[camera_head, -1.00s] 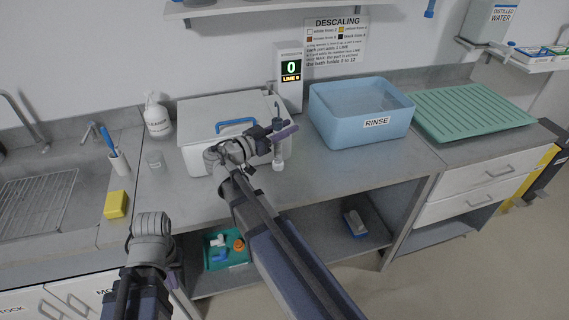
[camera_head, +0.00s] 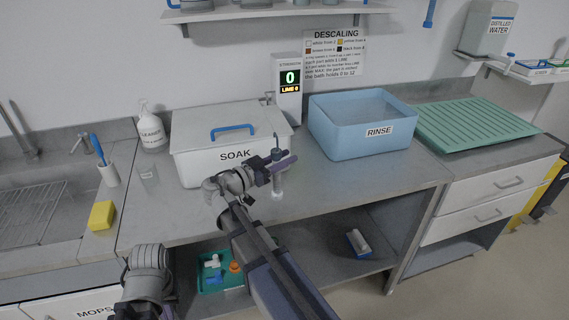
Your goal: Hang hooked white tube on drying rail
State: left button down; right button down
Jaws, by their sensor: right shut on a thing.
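My right gripper (camera_head: 279,164) is in front of the right end of the SOAK box, over the counter. It is shut on an upright white tube (camera_head: 278,187). The tube's pale lower part shows below the purple fingers, and a dark piece stands above them; its hook cannot be made out clearly. My left gripper is mostly cut off at the bottom edge, with only a bit of purple finger (camera_head: 170,312) showing. I cannot make out a drying rail. A blue piece (camera_head: 429,13) hangs at the upper right, its support out of frame.
The closed SOAK box (camera_head: 205,165), blue RINSE tub (camera_head: 335,139) and green ribbed mat (camera_head: 475,118) line the counter. A strength meter (camera_head: 288,88) stands behind. A shelf (camera_head: 235,14) is above. A spray bottle (camera_head: 151,132) and yellow sponge (camera_head: 102,215) are left. The front counter is mostly clear.

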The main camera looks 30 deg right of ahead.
jog(key=shift+f, duration=0.15)
jog(key=c, duration=0.6)
grip_release()
jog(key=shift+r, duration=0.2)
jog(key=s+a, duration=0.2)
jog(key=a, duration=1)
